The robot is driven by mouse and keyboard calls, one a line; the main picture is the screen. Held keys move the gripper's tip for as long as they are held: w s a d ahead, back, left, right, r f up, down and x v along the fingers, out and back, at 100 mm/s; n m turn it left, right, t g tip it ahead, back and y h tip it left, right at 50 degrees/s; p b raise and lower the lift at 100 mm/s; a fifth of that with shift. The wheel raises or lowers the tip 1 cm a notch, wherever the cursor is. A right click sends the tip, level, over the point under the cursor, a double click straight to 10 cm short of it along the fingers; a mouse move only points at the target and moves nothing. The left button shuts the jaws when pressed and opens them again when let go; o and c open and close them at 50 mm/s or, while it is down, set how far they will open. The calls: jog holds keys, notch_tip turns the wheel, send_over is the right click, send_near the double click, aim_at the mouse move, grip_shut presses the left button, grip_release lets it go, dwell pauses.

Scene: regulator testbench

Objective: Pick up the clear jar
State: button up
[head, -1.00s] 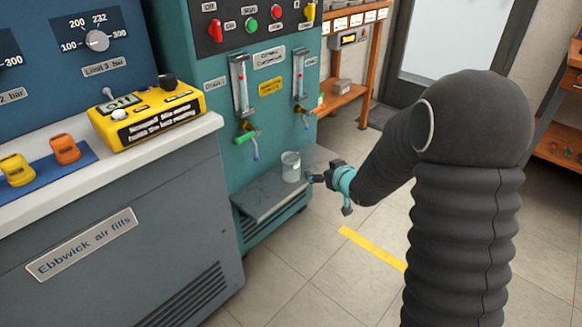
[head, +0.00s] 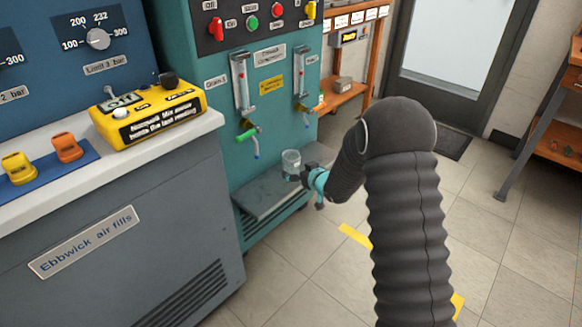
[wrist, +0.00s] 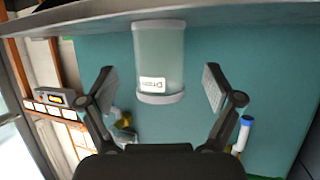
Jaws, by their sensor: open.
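The clear jar (head: 291,161) stands upright on the grey ledge (head: 262,201) of the teal machine. In the wrist view the jar (wrist: 160,58) has a small white label and appears between the two fingers, a little beyond their tips. My gripper (head: 297,178) is at the jar's right front side in the head view; its fingers are small and partly hidden there. In the wrist view my gripper (wrist: 159,85) is open and empty, its fingers spread on either side of the jar. I see no finger touching the jar.
A green-handled tap (head: 246,134) and a second tap (head: 304,107) stick out of the teal machine above the ledge. A grey bench (head: 110,235) with a yellow control box (head: 158,116) stands at left.

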aim_at(296, 168)
jog(key=shift+r+p+x, duration=0.2)
jog(key=shift+p+x, duration=0.1)
jog(key=shift+x, duration=2.25)
jog(key=shift+w, duration=0.1)
jog(key=c, duration=1.3)
